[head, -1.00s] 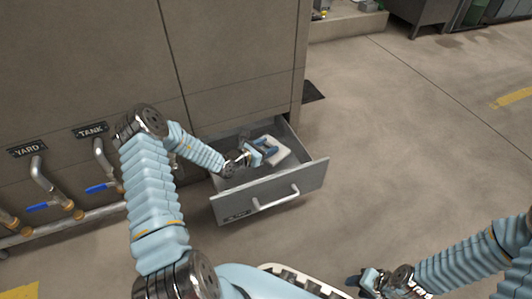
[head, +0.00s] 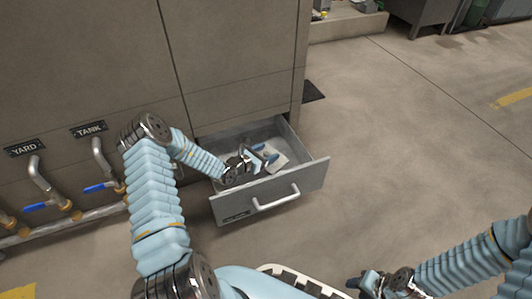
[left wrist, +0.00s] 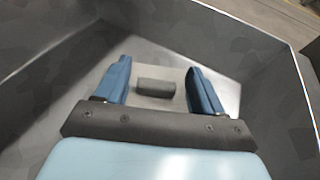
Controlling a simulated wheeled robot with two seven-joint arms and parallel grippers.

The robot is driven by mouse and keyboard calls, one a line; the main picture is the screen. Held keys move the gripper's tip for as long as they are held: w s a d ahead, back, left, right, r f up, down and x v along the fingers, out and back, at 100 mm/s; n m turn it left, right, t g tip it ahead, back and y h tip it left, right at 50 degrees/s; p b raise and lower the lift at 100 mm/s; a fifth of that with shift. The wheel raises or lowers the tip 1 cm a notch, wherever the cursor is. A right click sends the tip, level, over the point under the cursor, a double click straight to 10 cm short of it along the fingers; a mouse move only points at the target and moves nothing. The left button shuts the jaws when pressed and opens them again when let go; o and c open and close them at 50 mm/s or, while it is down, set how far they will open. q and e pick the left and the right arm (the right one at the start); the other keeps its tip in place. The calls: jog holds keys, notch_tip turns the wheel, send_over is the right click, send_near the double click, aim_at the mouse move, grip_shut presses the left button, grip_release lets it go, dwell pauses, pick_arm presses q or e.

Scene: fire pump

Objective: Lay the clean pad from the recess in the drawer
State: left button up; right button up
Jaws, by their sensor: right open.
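The pale pad (head: 280,162) lies low inside the open drawer (head: 294,186), partly hidden behind my left gripper in the head view. In the left wrist view a small dark grey block (left wrist: 155,88), apparently the pad's grip, stands on a lighter surface whose edges are hard to make out. My left gripper (head: 265,153) is inside the drawer. Its blue fingers stand apart on either side of the block, with a gap at each side, so it is open and holds nothing. My right gripper (head: 362,283) is open and empty, low in front, outside the drawer.
The drawer's side walls and its front with a handle (head: 276,197) surround my left gripper. The cabinet (head: 240,50) rises behind. Pipes with blue-handled valves (head: 97,187) stand at the left under TANK and YARD labels. The floor to the right is clear.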

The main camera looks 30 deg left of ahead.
pick_arm(q)
jog(key=shift+o, duration=0.5)
jog(key=shift+r, duration=0.1)
jog(key=shift+r, duration=0.35)
jog(key=p+v, duration=0.3)
jog(key=v, duration=0.9)
jog(key=shift+r, duration=0.1)
jog(key=shift+c, duration=0.3)
